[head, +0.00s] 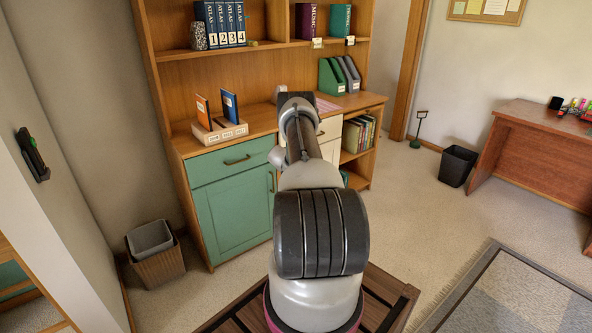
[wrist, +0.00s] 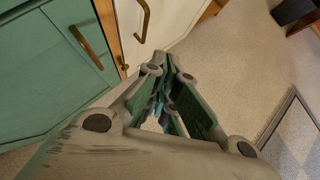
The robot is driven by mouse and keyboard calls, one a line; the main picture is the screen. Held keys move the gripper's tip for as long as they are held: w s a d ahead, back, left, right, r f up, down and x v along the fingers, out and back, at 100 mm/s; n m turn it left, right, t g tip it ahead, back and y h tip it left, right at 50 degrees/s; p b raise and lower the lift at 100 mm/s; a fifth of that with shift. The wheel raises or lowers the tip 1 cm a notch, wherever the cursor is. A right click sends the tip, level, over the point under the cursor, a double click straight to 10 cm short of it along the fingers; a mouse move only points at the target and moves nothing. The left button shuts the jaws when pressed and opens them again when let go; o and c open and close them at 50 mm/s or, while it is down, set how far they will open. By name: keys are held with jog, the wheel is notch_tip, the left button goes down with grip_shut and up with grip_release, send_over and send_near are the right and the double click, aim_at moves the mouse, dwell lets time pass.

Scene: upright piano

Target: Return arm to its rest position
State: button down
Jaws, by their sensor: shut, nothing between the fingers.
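My arm rises from the bottom middle of the head view and stretches forward to the wooden cabinet (head: 292,48). My gripper shows in the wrist view (wrist: 166,98), with its grey linkage and dark green finger pads drawn together. It is shut and empty, pointing down over the pale carpet (wrist: 225,75) in front of the cabinet doors. In the head view the fingers are hidden behind my own arm links.
The cabinet has a green drawer and door (head: 233,205); its counter holds a wooden block with two books (head: 219,133). Bins stand at left (head: 155,255) and right (head: 457,166). A desk (head: 535,150) stands at right. Open carpet lies between, with a rug (head: 515,295) at lower right.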

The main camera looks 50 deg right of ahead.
jog(key=s+r, duration=0.3)
jog(key=shift+s+a+r, duration=0.25)
jog(key=shift+a+r, duration=0.05)
jog(key=shift+d, duration=0.1)
